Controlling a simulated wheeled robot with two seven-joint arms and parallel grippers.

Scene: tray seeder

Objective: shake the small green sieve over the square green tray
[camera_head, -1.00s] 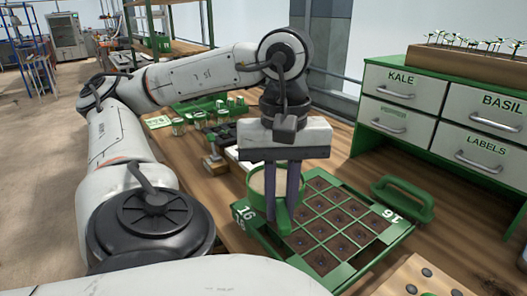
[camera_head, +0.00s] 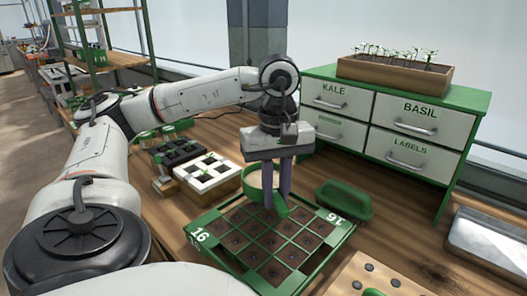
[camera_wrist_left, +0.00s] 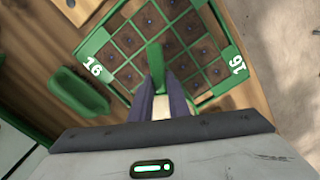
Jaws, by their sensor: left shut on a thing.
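My left gripper (camera_head: 277,205) is shut on the handle of the small green sieve (camera_head: 254,181), a round green rim with a pale inside. The handle (camera_wrist_left: 155,62) shows between the fingers in the left wrist view; the sieve's bowl cannot be made out there. The gripper and sieve are above the back part of the square green tray (camera_head: 345,234). The tray holds a grid of dark soil cells and has 16 on its rim, also seen in the left wrist view (camera_wrist_left: 87,48). I cannot tell whether anything falls from the sieve. My right gripper is not in view.
A white seedling block (camera_head: 205,174) stands left. Behind are the drawer cabinet (camera_head: 395,135) and a wooden planter (camera_head: 395,76). A holed wooden board (camera_head: 375,278) lies in front, a metal tray (camera_head: 490,240) at right.

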